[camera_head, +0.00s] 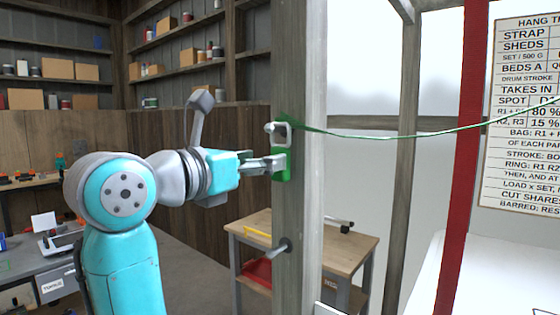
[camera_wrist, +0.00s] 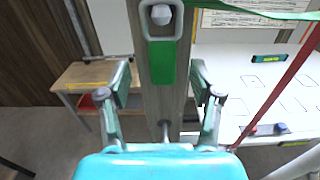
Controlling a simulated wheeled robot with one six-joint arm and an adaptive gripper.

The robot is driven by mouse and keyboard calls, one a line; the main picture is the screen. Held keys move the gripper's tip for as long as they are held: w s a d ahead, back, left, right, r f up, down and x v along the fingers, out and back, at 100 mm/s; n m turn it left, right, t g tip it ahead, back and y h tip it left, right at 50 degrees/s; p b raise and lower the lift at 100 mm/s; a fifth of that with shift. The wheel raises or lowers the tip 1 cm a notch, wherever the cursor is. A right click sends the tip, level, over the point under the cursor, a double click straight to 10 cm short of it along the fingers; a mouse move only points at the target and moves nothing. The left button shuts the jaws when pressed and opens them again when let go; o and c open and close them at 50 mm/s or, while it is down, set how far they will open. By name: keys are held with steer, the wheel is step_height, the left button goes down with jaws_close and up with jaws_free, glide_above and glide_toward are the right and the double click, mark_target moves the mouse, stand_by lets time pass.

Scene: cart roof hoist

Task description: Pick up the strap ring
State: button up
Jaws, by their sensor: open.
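The strap ring (camera_wrist: 144,22) is a pale, rounded rectangular loop hung around a knobbed peg (camera_wrist: 161,14) on a grey wooden post (camera_head: 311,195). In the head view the ring (camera_head: 290,135) is high on the post. A green tab (camera_wrist: 161,64) hangs straight down below the ring, against the post. A green strap (camera_head: 390,136) runs from the ring off to the right. My gripper (camera_wrist: 164,82) is open, with one finger on each side of the green tab and post, below the ring. In the wrist view both fingers look apart from the tab.
A second peg (camera_head: 283,245) sticks out lower on the post. A wooden table (camera_head: 345,240) with a red bin (camera_head: 258,271) stands behind it. A red upright (camera_head: 465,130) and a written board (camera_head: 525,115) are at right. Shelves with boxes line the back wall.

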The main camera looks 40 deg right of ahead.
mark_target(280, 152)
steer(key=d, duration=0.4)
steer(key=shift+w+d+f, duration=0.1)
steer(key=shift+w+d, duration=0.2)
steer(key=shift+d, duration=0.1)
jaws_close()
